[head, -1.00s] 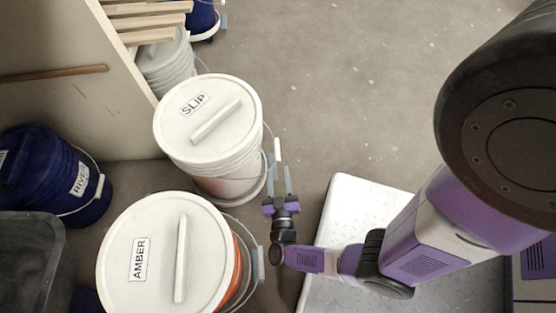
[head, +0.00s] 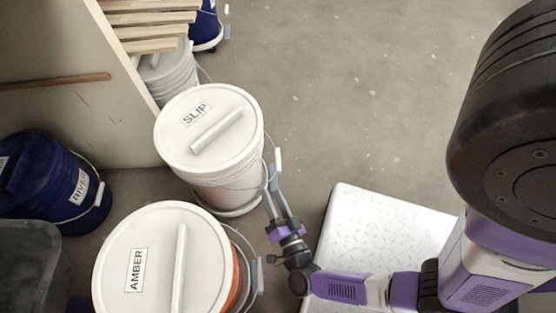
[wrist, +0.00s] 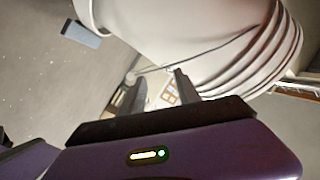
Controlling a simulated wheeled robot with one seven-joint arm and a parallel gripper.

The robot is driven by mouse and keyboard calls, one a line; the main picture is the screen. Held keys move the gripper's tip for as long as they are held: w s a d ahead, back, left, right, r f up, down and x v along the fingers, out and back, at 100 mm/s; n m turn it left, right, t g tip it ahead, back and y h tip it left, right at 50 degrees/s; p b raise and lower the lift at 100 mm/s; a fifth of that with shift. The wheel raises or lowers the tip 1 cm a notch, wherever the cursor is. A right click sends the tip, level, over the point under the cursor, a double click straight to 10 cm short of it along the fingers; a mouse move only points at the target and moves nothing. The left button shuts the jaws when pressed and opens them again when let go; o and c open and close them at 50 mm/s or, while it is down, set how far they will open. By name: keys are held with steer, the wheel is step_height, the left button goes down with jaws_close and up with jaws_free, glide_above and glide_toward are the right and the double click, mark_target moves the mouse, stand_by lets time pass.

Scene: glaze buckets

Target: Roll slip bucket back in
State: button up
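The slip bucket (head: 215,184) is white, upright, with a white lid labelled SLIP, in the upper middle of the head view. It stands beside the end of a pale upright panel. Its wire bail hangs on the right side with a white grip (head: 278,160). My gripper (head: 271,190) is open, its two fingers pointing at the bucket's right side close to the bail. In the wrist view, the bucket wall (wrist: 215,35) fills the top, and the wire crosses near the open fingertips (wrist: 158,82). I cannot tell whether they touch it. The bucket's underside is mostly hidden.
The AMBER bucket (head: 150,262) stands close below the slip bucket. A dark blue bucket (head: 45,185) stands at left. Another grey-white bucket (head: 172,72) sits under wooden slats (head: 150,18) behind. A white textured plate (head: 380,225) lies at right. The floor (head: 340,90) at upper right is clear.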

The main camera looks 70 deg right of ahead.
steer(key=m, duration=0.2)
steer(key=m+g+h+b, duration=0.1)
steer(key=m+g+h, duration=0.3)
steer(key=m, duration=1.4)
glide_toward(278, 159)
steer(key=w+d+y, duration=0.1)
steer(key=d, duration=0.1)
steer(key=shift+g, duration=0.3)
steer(key=shift+b+x, duration=0.85)
steer(key=shift+x, duration=3)
steer(key=shift+r, duration=0.1)
jaws_close()
